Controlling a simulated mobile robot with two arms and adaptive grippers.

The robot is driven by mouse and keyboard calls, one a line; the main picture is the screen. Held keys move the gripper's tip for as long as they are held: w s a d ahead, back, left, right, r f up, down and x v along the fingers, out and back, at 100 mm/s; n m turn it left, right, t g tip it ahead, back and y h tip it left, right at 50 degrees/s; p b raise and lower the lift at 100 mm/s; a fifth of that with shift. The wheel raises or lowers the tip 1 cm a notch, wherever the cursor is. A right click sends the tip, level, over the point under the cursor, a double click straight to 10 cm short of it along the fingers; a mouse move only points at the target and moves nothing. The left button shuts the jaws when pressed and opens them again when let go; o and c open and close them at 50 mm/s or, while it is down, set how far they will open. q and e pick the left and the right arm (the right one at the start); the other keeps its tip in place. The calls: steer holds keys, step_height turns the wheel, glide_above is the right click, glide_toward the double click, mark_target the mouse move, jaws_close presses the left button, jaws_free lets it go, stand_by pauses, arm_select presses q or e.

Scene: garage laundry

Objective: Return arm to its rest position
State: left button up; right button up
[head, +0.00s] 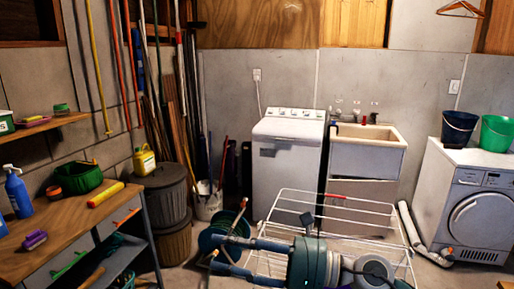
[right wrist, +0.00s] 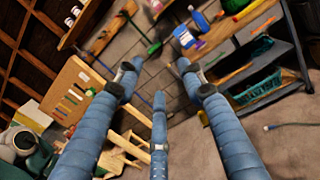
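My right arm reaches in from the lower right in the head view, in front of the white wire drying rack (head: 375,212). My right gripper (head: 217,251) points left, with its blue fingers spread. In the right wrist view the gripper (right wrist: 157,78) has three blue fingers standing apart with nothing between them. My left arm and left gripper show in neither view.
A wooden workbench (head: 75,217) with bottles and tools stands at the left. A green hose reel (head: 213,238) is just beyond my right gripper. A washing machine (head: 287,150), a sink (head: 367,145) and a dryer (head: 470,205) line the back and right.

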steer(key=w+d+r+m+t+h, duration=0.1)
steer(key=w+d+m+t+h, duration=0.25)
steer(key=d+m+t, duration=0.7)
steer(key=w+d+r+m+t+h, duration=0.2)
steer(key=w+d+m+t+h, duration=0.25)
steer(key=m, duration=1.15)
steer(key=s+d+f+m+g+h, duration=0.1)
steer(key=s+d+f+m+h, duration=0.1)
steer(key=d+f+m+h, duration=0.5)
steer(key=s+d+f+m+g+h, duration=0.25)
steer(key=f+m, duration=0.25)
steer(key=f, duration=0.4)
steer(key=s+d+f+m+g+h, duration=0.25)
steer(key=s+f+m+g, duration=0.3)
steer(key=s+f, duration=0.7)
steer(key=s+a+f+m+g+y, duration=0.1)
steer(key=s+f+m+g, duration=0.15)
steer(key=s+f, duration=0.4)
steer(key=s+f+m+g+y, duration=0.1)
steer(key=s+f+g, duration=0.25)
steer(key=s, duration=0.65)
step_height(320, 180, down, 26)
steer(key=s+g, duration=0.1)
steer(key=g, duration=0.1)
steer(key=s+d+f+n+g, duration=0.1)
steer(key=s+d+f, duration=0.2)
steer(key=s+f, duration=1.3)
steer(key=shift+s+f, duration=0.15)
steer(key=shift+s, duration=0.5)
